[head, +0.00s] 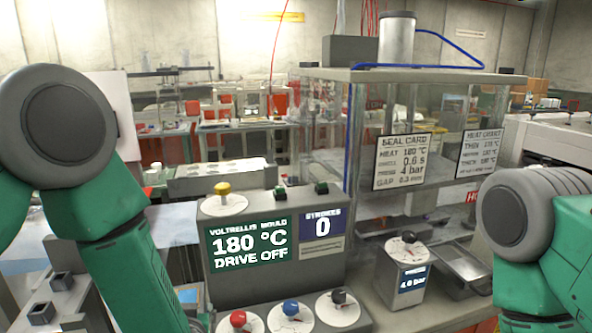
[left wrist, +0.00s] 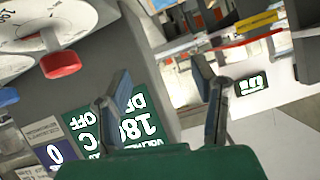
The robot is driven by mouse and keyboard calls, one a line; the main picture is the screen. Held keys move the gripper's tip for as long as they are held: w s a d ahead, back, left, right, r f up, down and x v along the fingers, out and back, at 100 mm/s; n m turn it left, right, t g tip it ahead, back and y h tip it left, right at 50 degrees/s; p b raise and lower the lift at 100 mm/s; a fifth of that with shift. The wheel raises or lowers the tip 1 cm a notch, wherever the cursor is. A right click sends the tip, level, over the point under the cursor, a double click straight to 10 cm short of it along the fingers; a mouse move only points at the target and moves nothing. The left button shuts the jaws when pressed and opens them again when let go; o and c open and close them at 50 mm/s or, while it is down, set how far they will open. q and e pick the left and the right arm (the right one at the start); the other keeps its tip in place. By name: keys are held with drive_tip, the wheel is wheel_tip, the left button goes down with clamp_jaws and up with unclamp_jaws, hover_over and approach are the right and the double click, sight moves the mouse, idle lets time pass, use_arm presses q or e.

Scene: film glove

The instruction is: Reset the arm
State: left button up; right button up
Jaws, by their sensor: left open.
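My left arm comes in from the left in the head view and runs down out of the bottom edge, so its gripper is hidden there. In the left wrist view my left gripper (left wrist: 161,88) is open, its two fingers apart with nothing between them. The grey control box (left wrist: 95,45) with its red knob (left wrist: 60,64) and green display shows upside down beside and beyond the fingers. My right arm shows at the right edge of the head view; its gripper is out of frame.
A clear enclosure (head: 350,130) with cards, a 4.0 bar dial box (head: 402,268) and a metal tray (head: 462,262) stand to the right.

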use_arm(q)
drive_tip(key=s+f, duration=0.1)
drive_tip(key=f, duration=0.1)
drive_tip(key=s+a+f+g+h, duration=0.1)
drive_tip(key=s+f, duration=0.1)
drive_tip(key=s+f+m+g, duration=0.1)
drive_tip(key=s+f, duration=0.1)
drive_tip(key=shift+a+h, duration=0.25)
drive_tip(key=shift+h, duration=0.05)
drive_tip(key=s+a+f+m+g+h, duration=0.1)
drive_tip(key=s+a+f+g, duration=0.35)
drive_tip(key=s, duration=1.05)
drive_tip(key=s+a+f+g+h, duration=0.15)
drive_tip(key=s+f+g, duration=0.5)
drive_tip(key=s, duration=0.85)
wheel_tip(320, 180, down, 12)
drive_tip(key=w+t+b, duration=0.1)
drive_tip(key=b, duration=1)
drive_tip(key=shift+w+d+r, duration=0.25)
drive_tip(key=shift+d, duration=0.1)
